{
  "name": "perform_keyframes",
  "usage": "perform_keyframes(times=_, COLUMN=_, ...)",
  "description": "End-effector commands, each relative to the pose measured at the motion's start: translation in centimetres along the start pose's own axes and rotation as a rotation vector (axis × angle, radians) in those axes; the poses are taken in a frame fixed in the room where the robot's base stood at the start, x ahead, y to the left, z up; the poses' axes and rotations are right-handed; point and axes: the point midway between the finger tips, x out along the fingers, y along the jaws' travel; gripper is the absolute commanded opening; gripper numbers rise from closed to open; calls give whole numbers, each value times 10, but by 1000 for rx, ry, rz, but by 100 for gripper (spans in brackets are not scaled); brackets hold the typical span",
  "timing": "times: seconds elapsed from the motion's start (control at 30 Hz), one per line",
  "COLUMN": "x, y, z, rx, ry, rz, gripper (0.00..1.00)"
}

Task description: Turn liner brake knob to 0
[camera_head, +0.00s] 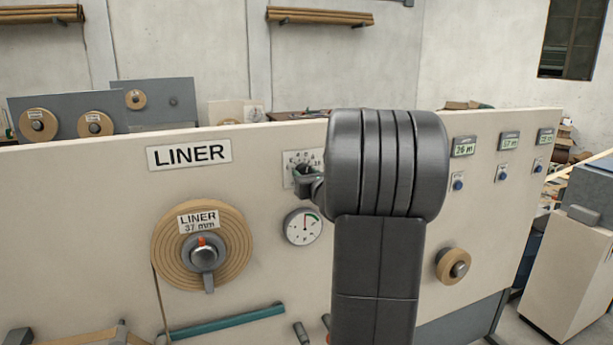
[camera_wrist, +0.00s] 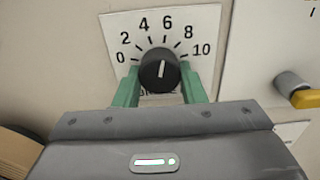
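The liner brake knob (camera_wrist: 160,72) is a round black knob with a white line, on a white scale plate (camera_wrist: 205,22) marked 0 to 10. In the head view the scale plate (camera_head: 291,158) is partly covered by my gripper (camera_head: 312,180) and my wrist, and the knob is hidden.
A LINER sign (camera_head: 189,154) and a liner roll (camera_head: 233,225) are to the left on the panel. A pressure gauge (camera_head: 303,227) is just below my gripper. A smaller roll (camera_head: 442,267) and several displays are to the right. An orange-tipped part (camera_wrist: 308,98) is right of the plate.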

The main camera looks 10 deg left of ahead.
Motion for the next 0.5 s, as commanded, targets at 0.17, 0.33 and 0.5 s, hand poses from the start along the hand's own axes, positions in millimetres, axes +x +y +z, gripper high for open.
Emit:
perform_keyframes(times=0.17, x=0, y=0, z=0, rx=-4, ry=0, rz=0, gripper=14)
perform_keyframes(times=0.33, x=0, y=0, z=-1, rx=-36, ry=-2, rz=0, gripper=14)
perform_keyframes(times=0.5, x=0, y=0, z=-3, rx=-121, ry=-3, rz=0, gripper=14)
